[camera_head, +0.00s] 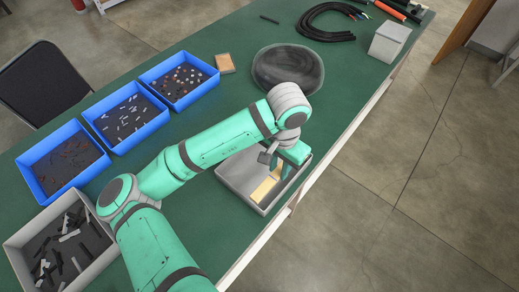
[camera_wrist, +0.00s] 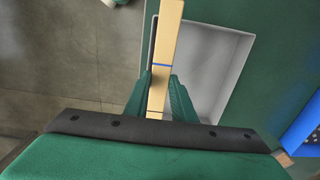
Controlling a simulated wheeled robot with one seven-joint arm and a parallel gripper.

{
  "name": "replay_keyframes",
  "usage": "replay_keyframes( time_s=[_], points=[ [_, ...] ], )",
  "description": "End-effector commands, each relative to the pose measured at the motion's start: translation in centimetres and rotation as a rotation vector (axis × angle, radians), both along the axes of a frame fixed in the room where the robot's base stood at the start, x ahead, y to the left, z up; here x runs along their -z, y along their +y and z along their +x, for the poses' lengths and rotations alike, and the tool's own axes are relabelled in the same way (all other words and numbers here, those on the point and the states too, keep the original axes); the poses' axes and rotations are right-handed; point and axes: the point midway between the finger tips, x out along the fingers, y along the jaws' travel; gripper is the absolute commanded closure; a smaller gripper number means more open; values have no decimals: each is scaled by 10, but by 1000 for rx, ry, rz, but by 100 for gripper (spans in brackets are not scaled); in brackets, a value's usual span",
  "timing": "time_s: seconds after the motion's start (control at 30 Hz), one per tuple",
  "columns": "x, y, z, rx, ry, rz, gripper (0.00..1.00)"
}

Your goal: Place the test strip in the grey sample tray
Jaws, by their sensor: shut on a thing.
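The test strip (camera_wrist: 168,35) is a long, pale wooden-looking bar with a thin blue line across it. My gripper (camera_wrist: 160,78) is shut on it, with one green finger on each side. In the head view the strip (camera_head: 263,189) shows at the grey sample tray (camera_head: 238,172), partly hidden by my gripper (camera_head: 279,168). The tray is a shallow open box near the table's front edge. In the wrist view the strip lies along the left side of the tray (camera_wrist: 212,70). I cannot tell whether the strip touches the tray floor.
Several blue bins, such as one (camera_head: 178,80) with small parts, line the table's back left. A grey bin (camera_head: 20,243) of black and white pieces stands at near left. A dark round thing (camera_head: 287,68), black cables (camera_head: 325,18) and a pale box (camera_head: 389,42) lie beyond the tray.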

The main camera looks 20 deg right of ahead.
Motion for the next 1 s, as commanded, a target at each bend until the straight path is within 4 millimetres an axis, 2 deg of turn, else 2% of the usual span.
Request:
replay_keyframes(
  time_s=[0.17,0.47,0.6,0.8,1.0],
  points=[
    [12,5,27,-5,-1,2,100],
    [40,17,90,-3,-1,3,100],
    [66,21,108,-2,1,3,100],
    [88,24,127,-2,-1,1,100],
    [97,26,133,-2,0,1,100]
  ],
)
